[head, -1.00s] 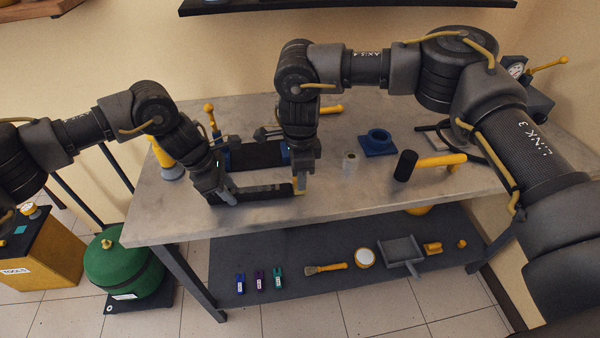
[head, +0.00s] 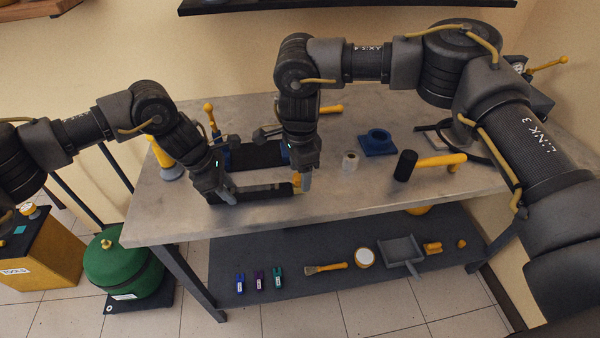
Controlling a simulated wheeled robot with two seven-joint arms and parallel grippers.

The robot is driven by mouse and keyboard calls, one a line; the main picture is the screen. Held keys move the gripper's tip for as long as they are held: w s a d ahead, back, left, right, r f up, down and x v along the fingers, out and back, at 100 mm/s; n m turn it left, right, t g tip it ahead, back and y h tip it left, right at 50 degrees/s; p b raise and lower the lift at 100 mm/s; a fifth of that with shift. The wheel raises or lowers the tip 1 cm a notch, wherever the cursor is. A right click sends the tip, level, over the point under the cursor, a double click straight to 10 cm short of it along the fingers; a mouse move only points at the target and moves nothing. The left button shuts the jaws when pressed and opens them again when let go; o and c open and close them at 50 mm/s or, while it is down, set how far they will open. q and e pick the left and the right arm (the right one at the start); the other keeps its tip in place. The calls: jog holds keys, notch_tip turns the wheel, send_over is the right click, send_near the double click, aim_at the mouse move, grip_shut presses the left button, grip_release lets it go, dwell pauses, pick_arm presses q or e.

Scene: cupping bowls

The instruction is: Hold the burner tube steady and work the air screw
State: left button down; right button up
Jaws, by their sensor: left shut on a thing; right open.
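The burner tube (head: 262,192) is a dark bar lying near the front edge of the grey workbench. My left gripper (head: 226,194) is shut on its left part. A small yellow piece (head: 297,183) sits at the tube's right end; it looks like the air screw. My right gripper (head: 304,184) points down at that end and is open, with a finger beside the yellow piece. Whether the finger touches it I cannot tell. My gripper hides part of the yellow piece.
The bench (head: 380,200) is clear at front right. A lower shelf (head: 330,290) holds small tools.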

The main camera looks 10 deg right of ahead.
pick_arm(q)
jog(key=shift+s+f, duration=0.1)
jog(key=shift+f, duration=0.05)
pick_arm(e)
notch_tip(320, 180, up, 11)
pick_arm(q)
jog(key=c, duration=1)
grip_release()
jog(key=v, duration=1.2)
